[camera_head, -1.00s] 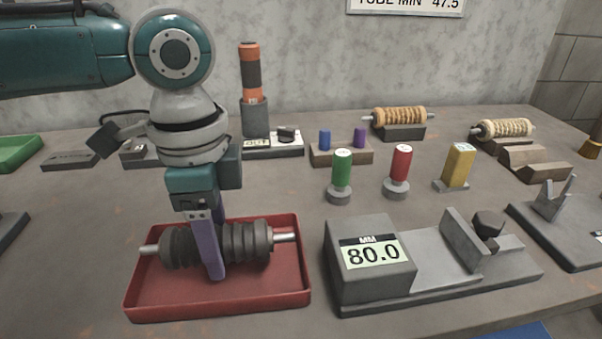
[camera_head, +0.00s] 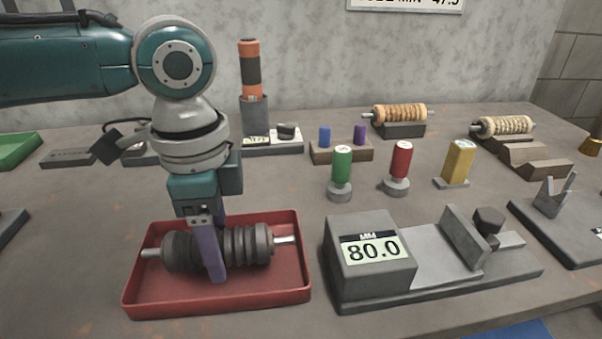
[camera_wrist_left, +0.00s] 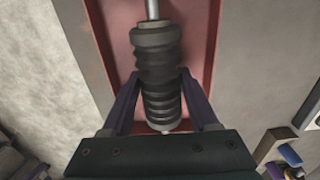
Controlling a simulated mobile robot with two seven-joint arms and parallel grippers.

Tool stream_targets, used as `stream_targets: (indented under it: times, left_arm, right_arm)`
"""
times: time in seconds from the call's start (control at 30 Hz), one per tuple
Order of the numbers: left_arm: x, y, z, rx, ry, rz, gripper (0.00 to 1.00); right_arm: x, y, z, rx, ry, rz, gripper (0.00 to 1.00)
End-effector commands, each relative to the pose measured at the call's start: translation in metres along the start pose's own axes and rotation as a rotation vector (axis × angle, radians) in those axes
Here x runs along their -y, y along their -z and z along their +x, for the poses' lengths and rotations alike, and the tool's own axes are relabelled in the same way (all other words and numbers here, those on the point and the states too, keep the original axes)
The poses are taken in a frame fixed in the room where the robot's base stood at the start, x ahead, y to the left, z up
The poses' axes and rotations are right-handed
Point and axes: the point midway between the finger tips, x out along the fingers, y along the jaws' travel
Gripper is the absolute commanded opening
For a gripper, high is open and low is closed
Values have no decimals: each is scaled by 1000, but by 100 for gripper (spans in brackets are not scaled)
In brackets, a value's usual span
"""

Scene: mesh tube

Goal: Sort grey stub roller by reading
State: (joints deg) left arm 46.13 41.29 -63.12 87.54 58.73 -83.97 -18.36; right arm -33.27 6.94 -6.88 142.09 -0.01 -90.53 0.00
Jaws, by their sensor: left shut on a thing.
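The grey stub roller (camera_head: 246,246), dark and ribbed with bright shaft ends, lies level in the red tray (camera_head: 291,283) at the front left. Whether it touches the tray floor is hard to tell. My left gripper (camera_head: 214,272) reaches down from above and is shut on the roller's middle. In the left wrist view the roller (camera_wrist_left: 157,50) runs between the two purple fingers, with the red tray (camera_wrist_left: 113,20) beneath. A gauge (camera_head: 370,262) right of the tray reads 80.0 MM. My right gripper is not in view.
Green (camera_head: 341,165), red (camera_head: 401,162) and yellow (camera_head: 457,165) pieces stand behind the gauge. Two tan rollers (camera_head: 399,114) rest on blocks at the back right. An orange-black cylinder (camera_head: 250,72) stands behind my arm. A green tray (camera_head: 15,150) is at the far left.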

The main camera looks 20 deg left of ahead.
Motion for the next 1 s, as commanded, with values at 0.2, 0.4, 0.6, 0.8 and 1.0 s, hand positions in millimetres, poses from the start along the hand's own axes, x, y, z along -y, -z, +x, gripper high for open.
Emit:
stream_targets:
  times: [0.2, 0.4, 0.6, 0.8, 1.0]
  left_arm:
    - [0, 0, 2, -1, 1, 0, 0]
    - [0, 0, 5, -1, 1, 0, 0]
    - [0, 0, 6, -1, 1, 0, 64]
    - [0, 0, 6, 0, 1, 0, 86]
    - [0, 0, 7, 0, 1, 0, 96]
  right_arm:
    - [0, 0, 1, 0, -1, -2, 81]
    - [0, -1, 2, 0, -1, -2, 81]
    - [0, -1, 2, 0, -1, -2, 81]
    - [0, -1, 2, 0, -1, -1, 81]
    - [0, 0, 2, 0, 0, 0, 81]
